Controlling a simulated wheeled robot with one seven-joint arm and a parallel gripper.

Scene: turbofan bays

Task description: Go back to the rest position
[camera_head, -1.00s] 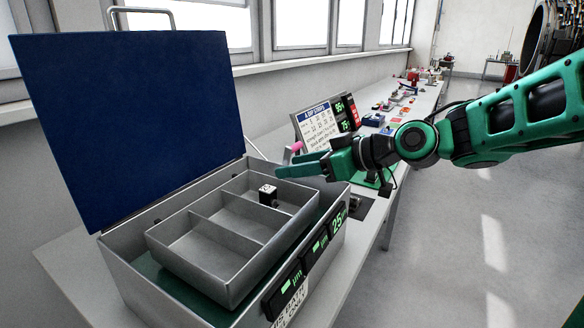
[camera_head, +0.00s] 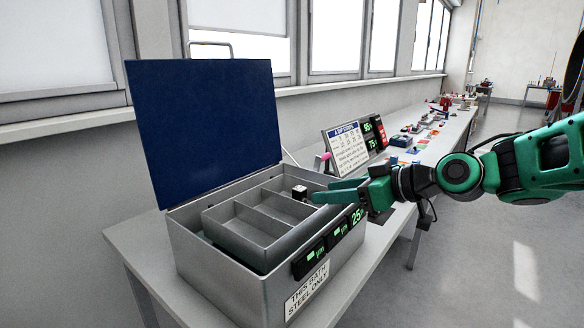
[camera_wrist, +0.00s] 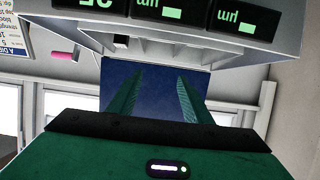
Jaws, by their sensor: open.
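A small black cube with a white top (camera_head: 299,192) sits in the right part of the box's grey divided tray (camera_head: 238,237), just left of the fingertips in the picture. Whether the fingers are over the box rim or beside it is hard to tell.
The box's blue lid (camera_head: 205,130) stands open at the back. Green-lit displays (camera_head: 340,232) are on the box front. A sign stand (camera_head: 346,148) and several small items are farther along the bench (camera_head: 140,245). The floor (camera_head: 480,270) at right is clear.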

